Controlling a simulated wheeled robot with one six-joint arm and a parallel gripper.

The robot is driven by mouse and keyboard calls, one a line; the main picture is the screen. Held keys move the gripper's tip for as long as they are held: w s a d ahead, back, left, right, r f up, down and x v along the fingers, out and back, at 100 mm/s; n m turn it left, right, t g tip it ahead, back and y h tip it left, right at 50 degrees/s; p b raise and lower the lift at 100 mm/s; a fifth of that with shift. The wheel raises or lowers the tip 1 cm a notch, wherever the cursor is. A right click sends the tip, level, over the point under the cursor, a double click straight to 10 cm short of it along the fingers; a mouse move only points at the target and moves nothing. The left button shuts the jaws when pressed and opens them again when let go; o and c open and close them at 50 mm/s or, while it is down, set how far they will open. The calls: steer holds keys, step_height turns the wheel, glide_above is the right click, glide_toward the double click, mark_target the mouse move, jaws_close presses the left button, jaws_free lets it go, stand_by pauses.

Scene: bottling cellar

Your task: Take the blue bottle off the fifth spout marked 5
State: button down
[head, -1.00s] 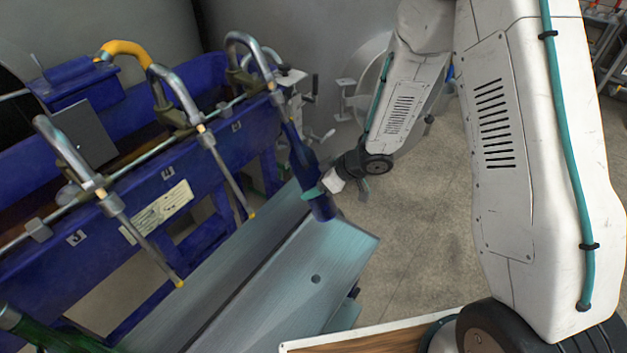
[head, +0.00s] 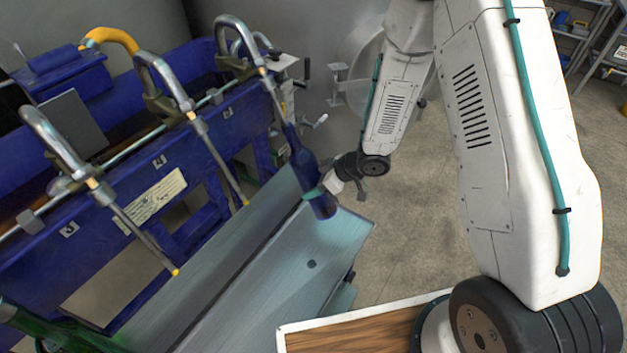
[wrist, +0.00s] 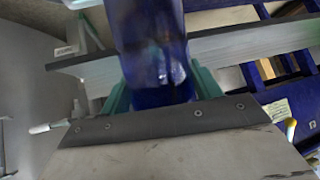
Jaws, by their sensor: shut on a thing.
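The blue bottle (head: 303,158) hangs tilted at the rightmost spout (head: 263,72) in view, its neck up towards the spout tube. Whether the tube's tip is still inside the neck is too small to tell. My gripper (head: 318,193) is shut on the bottle's lower body from the right. In the wrist view the bottle (wrist: 153,45) stands between the teal fingers, and its lower end is hidden behind the gripper's edge. The small number plate (head: 227,113) near this spout is too small to read surely.
Two other bent spouts (head: 203,130) (head: 110,195) to the left hold no bottle. A grey metal shelf (head: 290,270) lies below them. A green bottle (head: 45,328) is at lower left. A wood-bottomed tray with a pale rim (head: 300,328) is at front. Open floor lies right of the shelf.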

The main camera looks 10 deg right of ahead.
mark_target(335, 209)
steer(key=shift+s+d+f, duration=0.5)
steer(key=shift+d+f, duration=0.05)
steer(key=shift+f, duration=1.1)
steer(key=shift+s+d+f, duration=0.55)
steer(key=shift+f, duration=1.05)
steer(key=shift+s+d+f, duration=0.5)
steer(key=shift+d+f, duration=0.05)
steer(key=shift+f, duration=1.1)
steer(key=s+d+r, duration=0.2)
steer(key=s+d, duration=0.3)
